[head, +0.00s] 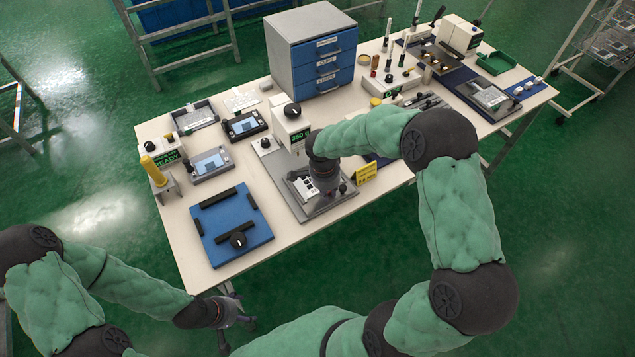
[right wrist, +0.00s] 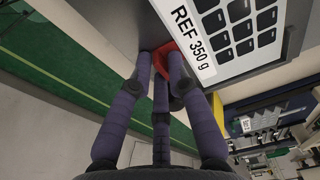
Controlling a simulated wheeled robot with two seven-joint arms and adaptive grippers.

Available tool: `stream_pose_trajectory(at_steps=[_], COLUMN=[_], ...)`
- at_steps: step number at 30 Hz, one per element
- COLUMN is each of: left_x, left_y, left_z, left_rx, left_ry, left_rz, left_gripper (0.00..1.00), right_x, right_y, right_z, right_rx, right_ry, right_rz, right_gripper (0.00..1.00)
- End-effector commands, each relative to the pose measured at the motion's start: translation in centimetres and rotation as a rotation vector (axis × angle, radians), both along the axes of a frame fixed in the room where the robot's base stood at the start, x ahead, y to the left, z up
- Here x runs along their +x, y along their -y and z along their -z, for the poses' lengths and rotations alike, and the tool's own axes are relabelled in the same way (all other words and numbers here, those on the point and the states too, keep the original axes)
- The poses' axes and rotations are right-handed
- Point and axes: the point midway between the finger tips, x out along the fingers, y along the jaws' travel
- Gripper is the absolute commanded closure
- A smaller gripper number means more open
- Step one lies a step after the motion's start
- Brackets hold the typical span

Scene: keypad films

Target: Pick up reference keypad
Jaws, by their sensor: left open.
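The reference keypad (head: 304,188), white with dark keys, sits on a grey plate at the table's front middle. In the right wrist view the keypad (right wrist: 232,32) fills the top right, with a label reading "REF 350 g". My right gripper (head: 328,182) is low over the keypad's right side and partly hides it. In the right wrist view its fingertips (right wrist: 160,62) come together around a red piece (right wrist: 165,58) beside the label. Whether they grip it is unclear. My left gripper (head: 232,308) is open and empty, off the table's front left edge.
A blue board (head: 238,216) with black bars and a knob lies left of the plate. A device with a green display (head: 293,134) stands behind the plate. A yellow sign (head: 366,173) is to the right. A drawer cabinet (head: 315,55) stands at the back.

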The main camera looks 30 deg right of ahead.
Motion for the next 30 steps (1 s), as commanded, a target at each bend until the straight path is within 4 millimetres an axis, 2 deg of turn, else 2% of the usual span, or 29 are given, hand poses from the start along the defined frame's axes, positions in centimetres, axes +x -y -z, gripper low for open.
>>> stream_pose_trajectory(at_steps=[4,6,20,23,30], left_x=[0.0,0.0,0.0,0.0,0.0], left_y=[0.0,0.0,0.0,0.0,0.0], left_z=[-0.1,-0.1,-0.2,-0.6,-1.7], left_rx=[0.000,0.000,0.000,0.000,0.000], left_ry=[0.000,0.000,0.000,0.000,0.000], left_rz=[0.000,0.000,0.000,0.000,0.000], left_gripper=[0.27,0.27,0.27,0.27,0.27], right_x=[0.0,0.0,0.1,0.1,0.1], right_y=[0.0,0.0,0.0,0.0,0.0], right_z=[-0.1,-0.1,-0.6,-1.8,-6.4], right_rx=[0.000,0.000,-0.001,-0.001,-0.001], right_ry=[0.001,0.001,0.002,0.004,0.005], right_rz=[0.000,0.000,0.000,0.000,0.000], right_gripper=[0.82,1.00,1.00,1.00,1.00])
